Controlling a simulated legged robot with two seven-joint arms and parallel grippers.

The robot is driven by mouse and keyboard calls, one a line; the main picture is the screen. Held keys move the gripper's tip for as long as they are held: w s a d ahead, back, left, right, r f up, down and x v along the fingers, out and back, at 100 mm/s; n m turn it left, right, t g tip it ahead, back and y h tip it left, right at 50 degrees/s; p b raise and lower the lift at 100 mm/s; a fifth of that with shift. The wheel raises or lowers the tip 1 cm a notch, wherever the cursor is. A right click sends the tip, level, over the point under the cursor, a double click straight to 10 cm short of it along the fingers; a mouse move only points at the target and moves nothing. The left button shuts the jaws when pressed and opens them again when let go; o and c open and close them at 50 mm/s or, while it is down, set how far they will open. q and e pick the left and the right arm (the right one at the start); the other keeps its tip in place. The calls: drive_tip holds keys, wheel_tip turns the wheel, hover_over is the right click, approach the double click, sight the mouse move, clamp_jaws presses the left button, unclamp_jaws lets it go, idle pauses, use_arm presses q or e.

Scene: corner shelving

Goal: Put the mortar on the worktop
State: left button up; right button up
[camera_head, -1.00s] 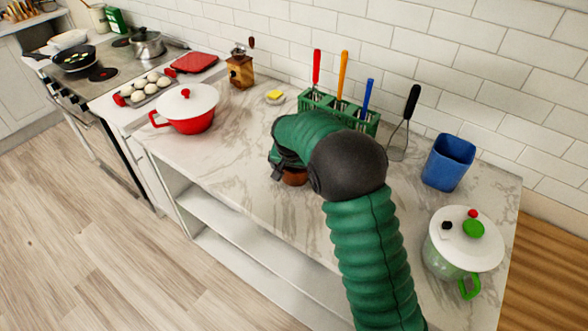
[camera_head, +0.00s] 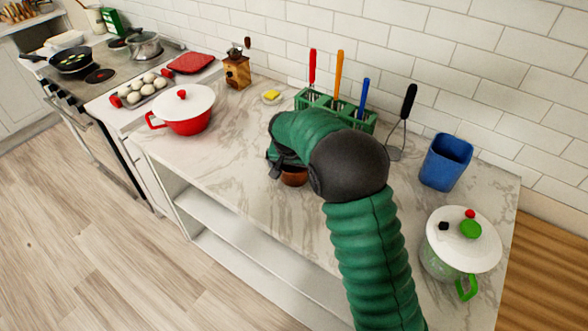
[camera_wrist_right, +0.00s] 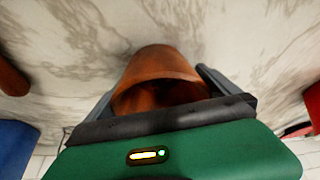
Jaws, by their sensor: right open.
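The mortar (camera_head: 294,177) is a brown, round, hollow vessel on the marble worktop (camera_head: 225,150), mostly hidden behind my right arm in the head view. In the right wrist view the mortar (camera_wrist_right: 160,70) stands between the two dark fingers of my right gripper (camera_wrist_right: 158,88). The fingers are apart, one on each side of it. Its base appears to rest on the marble; exact contact is hard to tell. In the head view my right gripper (camera_head: 281,168) is low over the worktop, partly hidden by its own wrist. My left gripper is not in view.
A green utensil rack (camera_head: 360,119) stands behind my arm, with a blue cup (camera_head: 446,162) and a lidded green-and-white pot (camera_head: 460,245) to the right. A red pot (camera_head: 183,110) stands left. The worktop's front left is clear; open shelves (camera_head: 250,225) lie below.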

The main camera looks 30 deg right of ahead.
drive_tip(key=v, duration=1.1)
